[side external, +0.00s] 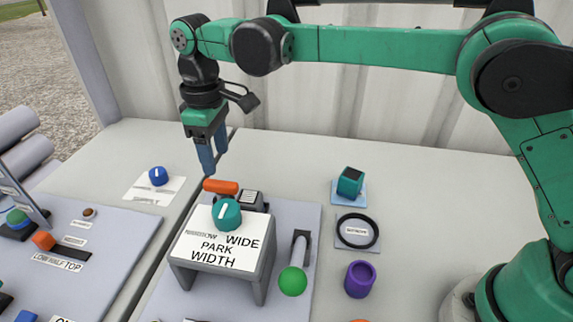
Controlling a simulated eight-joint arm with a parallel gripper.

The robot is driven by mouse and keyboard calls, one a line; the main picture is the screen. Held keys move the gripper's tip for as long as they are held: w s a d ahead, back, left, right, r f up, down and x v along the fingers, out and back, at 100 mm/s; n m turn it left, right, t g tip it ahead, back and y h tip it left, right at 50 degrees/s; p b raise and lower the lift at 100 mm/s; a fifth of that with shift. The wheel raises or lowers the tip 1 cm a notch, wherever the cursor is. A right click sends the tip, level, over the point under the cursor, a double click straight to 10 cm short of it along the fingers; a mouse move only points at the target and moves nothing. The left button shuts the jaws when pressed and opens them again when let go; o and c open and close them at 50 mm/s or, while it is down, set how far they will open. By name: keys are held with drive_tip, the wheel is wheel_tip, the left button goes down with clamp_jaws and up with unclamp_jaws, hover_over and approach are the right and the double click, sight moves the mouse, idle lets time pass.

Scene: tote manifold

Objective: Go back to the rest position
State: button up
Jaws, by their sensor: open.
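My gripper (213,160) has two blue fingers and points down. It is open and empty, above and behind the orange handle (220,186) and the teal knob. The teal knob (227,214) with a white mark sits on a grey stand (259,264) whose white top reads "WIDE PARK WIDTH". The fingertips appear apart from the orange handle, though the exact gap is hard to tell from this side.
A lever with a green ball (293,281), a purple cup (360,279), a black ring (358,231) and a teal cube (351,182) stand right of the stand. A blue knob (158,176) and a grey panel (130,235) lie left. A corrugated wall (340,100) stands behind.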

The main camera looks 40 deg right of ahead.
drive_tip(key=s+d+r+m+t, duration=0.2)
drive_tip(key=s+d+r, duration=0.1)
drive_tip(key=d, duration=0.3)
drive_tip(key=s+d+r+m+t, duration=0.2)
drive_tip(key=s+d+m, duration=0.1)
drive_tip(key=d, duration=0.3)
drive_tip(key=s+d+f+m+t, duration=0.3)
drive_tip(key=s+d+f+m, duration=0.1)
drive_tip(key=s+d, duration=0.3)
drive_tip(key=shift+s+d, duration=0.2)
drive_tip(key=shift+s, duration=0.5)
